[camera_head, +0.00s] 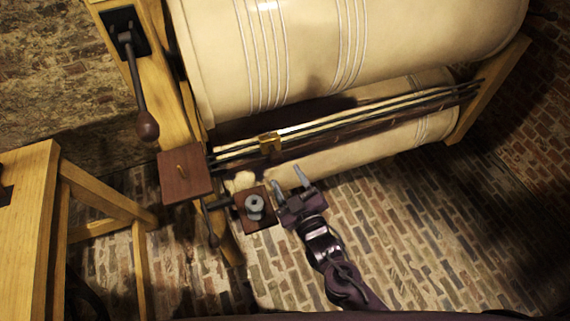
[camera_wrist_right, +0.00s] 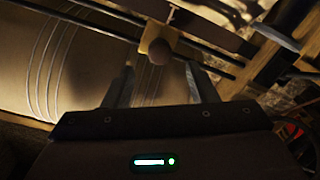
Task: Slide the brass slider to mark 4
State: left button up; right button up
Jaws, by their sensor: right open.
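The brass slider (camera_head: 270,142) sits on dark parallel rods (camera_head: 400,107) near their left end in the head view. In the right wrist view the slider (camera_wrist_right: 158,36) shows as a yellow block with a round dark knob (camera_wrist_right: 160,51) facing me. My right gripper (camera_head: 288,178) is open and empty, below and slightly right of the slider in the head view. In the right wrist view its two fingers (camera_wrist_right: 160,75) stand apart, with the knob beyond and between their tips, apparently not touched. I cannot make out mark 4 or any numbers. My left gripper is out of view.
Large cream cylinders (camera_head: 310,60) with pale wound bands lie above and below the rods. A wooden frame (camera_head: 172,75) carries a lever (camera_head: 139,95) and a dark red block (camera_head: 185,172). A small block with a grey knob (camera_head: 255,207) is left of my right gripper.

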aim_at(278, 161)
jog(key=p+x, duration=0.1)
jog(key=x, duration=0.6)
jog(key=shift+w+a, duration=0.1)
jog(key=shift+w, duration=0.3)
grip_shut()
